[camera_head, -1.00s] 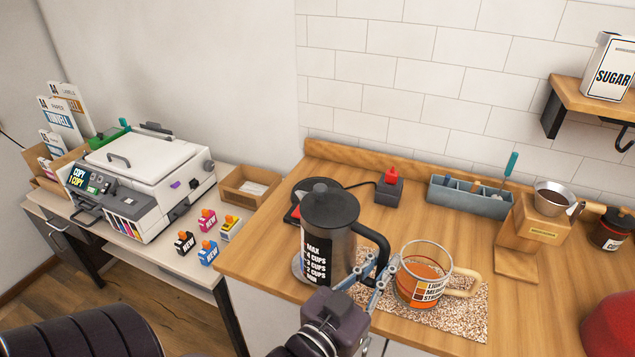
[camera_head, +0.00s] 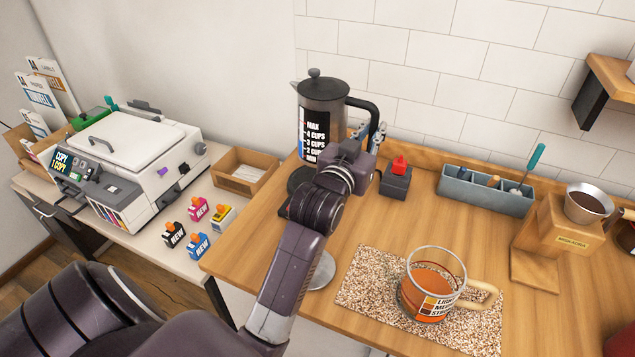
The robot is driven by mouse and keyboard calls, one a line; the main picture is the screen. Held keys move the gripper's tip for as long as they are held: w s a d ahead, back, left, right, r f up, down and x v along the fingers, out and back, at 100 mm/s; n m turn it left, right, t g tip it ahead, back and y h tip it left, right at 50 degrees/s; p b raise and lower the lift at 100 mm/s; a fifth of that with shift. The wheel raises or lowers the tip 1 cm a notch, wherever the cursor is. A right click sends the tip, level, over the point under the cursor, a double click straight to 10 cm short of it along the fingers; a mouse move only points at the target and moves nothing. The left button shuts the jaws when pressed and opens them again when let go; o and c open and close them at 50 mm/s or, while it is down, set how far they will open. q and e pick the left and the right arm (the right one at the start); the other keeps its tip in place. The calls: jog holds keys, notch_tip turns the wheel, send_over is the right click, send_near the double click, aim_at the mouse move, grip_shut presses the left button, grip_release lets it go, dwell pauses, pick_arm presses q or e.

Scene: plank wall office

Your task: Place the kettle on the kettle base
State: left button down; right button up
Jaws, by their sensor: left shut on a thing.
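The kettle (camera_head: 316,135) is a clear, dark-lidded jug with cup markings and a black handle. It is upright at the back left of the wooden counter. My left gripper (camera_head: 376,136) is shut on the kettle's handle, at its right side. The dark kettle base (camera_head: 297,183) shows partly below the kettle; my gripper and arm hide the rest. The kettle appears to be over the base, but I cannot tell if they touch. My right gripper is not in view.
A glass mug (camera_head: 430,285) stands on a speckled mat (camera_head: 375,285). A round metal plate (camera_head: 320,272) lies left of the mat, partly behind my arm. A dark box with a red switch (camera_head: 397,180), a grey organizer (camera_head: 485,192) and a wooden coffee stand (camera_head: 560,235) line the back.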

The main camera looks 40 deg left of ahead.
pick_arm(q)
jog(key=w+a+r, duration=0.4)
jog(key=r, duration=0.3)
notch_tip(320, 180, down, 20)
jog(key=p, duration=0.1)
jog(key=shift+w+a+n+y, duration=0.25)
jog(key=shift+a+n+y, duration=0.1)
jog(key=shift+n+y, duration=0.05)
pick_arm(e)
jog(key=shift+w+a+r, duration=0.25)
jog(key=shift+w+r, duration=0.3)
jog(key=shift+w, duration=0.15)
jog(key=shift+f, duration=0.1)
pick_arm(q)
jog(key=c, duration=2.2)
grip_release()
jog(key=shift+s+f, duration=0.1)
jog(key=shift+f, duration=0.25)
jog(key=shift+o, duration=1.3)
jog(key=shift+d+r, duration=0.1)
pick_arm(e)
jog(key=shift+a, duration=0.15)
pick_arm(q)
jog(key=shift+s, duration=0.1)
